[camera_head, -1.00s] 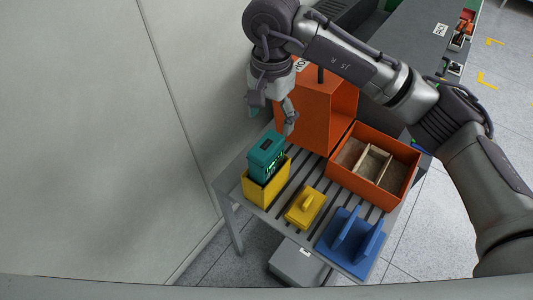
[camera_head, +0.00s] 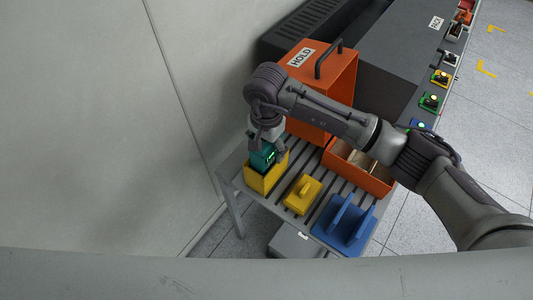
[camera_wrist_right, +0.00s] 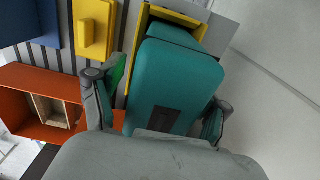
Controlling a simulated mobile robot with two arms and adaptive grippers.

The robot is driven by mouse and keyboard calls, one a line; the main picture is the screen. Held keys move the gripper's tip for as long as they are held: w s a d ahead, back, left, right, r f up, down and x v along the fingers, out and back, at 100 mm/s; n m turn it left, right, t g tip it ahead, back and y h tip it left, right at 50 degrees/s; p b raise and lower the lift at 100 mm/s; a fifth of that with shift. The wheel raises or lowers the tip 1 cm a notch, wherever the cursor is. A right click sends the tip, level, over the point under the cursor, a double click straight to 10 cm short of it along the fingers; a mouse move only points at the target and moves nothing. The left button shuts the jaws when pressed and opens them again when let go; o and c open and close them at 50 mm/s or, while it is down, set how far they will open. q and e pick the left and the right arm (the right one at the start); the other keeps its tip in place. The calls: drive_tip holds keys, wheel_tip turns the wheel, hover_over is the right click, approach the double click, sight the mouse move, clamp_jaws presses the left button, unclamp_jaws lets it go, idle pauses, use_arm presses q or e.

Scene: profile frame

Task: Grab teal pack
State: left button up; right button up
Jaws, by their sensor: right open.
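The teal pack (camera_head: 262,158) sits upright in a yellow open box (camera_head: 266,181) on the slatted table. In the right wrist view the teal pack (camera_wrist_right: 176,84) fills the middle, inside the yellow box's rim (camera_wrist_right: 136,60). My right gripper (camera_head: 264,148) is right over the pack. Its fingers (camera_wrist_right: 158,118) are open, one on each side of the pack's near end. I cannot tell whether they touch it. The arm hides part of the pack's top in the head view. My left gripper is not in view.
A yellow handled block (camera_head: 302,194) and a blue two-finned piece (camera_head: 345,224) lie on the slatted table (camera_head: 229,166). An orange bin (camera_head: 374,184) and a tall orange HOLD box (camera_head: 329,84) stand behind. A wall (camera_head: 185,80) rises close on the left.

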clamp_jaws()
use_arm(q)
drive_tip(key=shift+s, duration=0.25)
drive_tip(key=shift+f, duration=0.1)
use_arm(e)
drive_tip(key=shift+w+r, duration=0.1)
drive_tip(key=shift+r, duration=0.05)
drive_tip(key=shift+r, duration=0.25)
use_arm(q)
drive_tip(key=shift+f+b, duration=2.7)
drive_tip(key=shift+b, duration=0.1)
use_arm(e)
wheel_tip(320, 180, up, 17)
drive_tip(key=shift+r, duration=0.15)
